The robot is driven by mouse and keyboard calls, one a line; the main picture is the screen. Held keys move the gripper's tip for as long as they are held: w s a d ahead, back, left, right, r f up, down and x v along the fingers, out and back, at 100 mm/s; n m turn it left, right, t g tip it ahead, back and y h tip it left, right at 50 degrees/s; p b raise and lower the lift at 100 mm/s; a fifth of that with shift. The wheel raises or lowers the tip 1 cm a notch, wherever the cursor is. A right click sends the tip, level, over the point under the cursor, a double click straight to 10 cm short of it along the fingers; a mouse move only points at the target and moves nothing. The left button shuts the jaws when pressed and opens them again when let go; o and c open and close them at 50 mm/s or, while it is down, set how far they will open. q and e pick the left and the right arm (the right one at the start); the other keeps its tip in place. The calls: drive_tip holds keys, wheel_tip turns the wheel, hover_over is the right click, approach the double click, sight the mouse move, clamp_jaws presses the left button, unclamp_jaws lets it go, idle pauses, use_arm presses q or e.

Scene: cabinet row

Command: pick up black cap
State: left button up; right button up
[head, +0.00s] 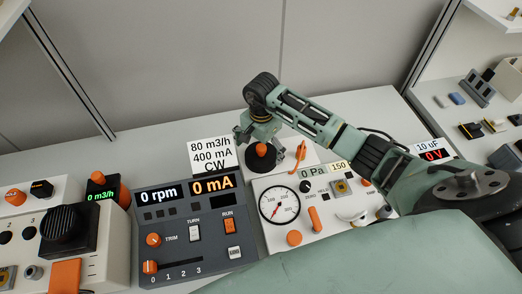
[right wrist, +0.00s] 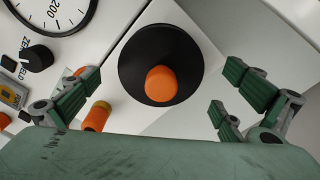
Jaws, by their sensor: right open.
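The black cap (right wrist: 150,48) is a round black disc with an orange knob at its middle, on a white box top. In the head view the black cap (head: 262,163) sits directly below my right gripper (head: 260,138), partly hidden by it. My right gripper (right wrist: 162,92) is open in the right wrist view, its green-padded fingers spread to the left and right of the cap and apart from it. Nothing is between the fingers' pads. My left gripper is not in view.
An orange lever (head: 299,152) stands just right of the cap. A white sign (head: 211,154) stands behind left. A dark control panel (head: 190,230) and a dial gauge box (head: 281,207) are in front. More instruments stand at far left and right.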

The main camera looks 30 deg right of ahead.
drive_tip(key=shift+f, duration=0.65)
drive_tip(key=c, duration=1.2)
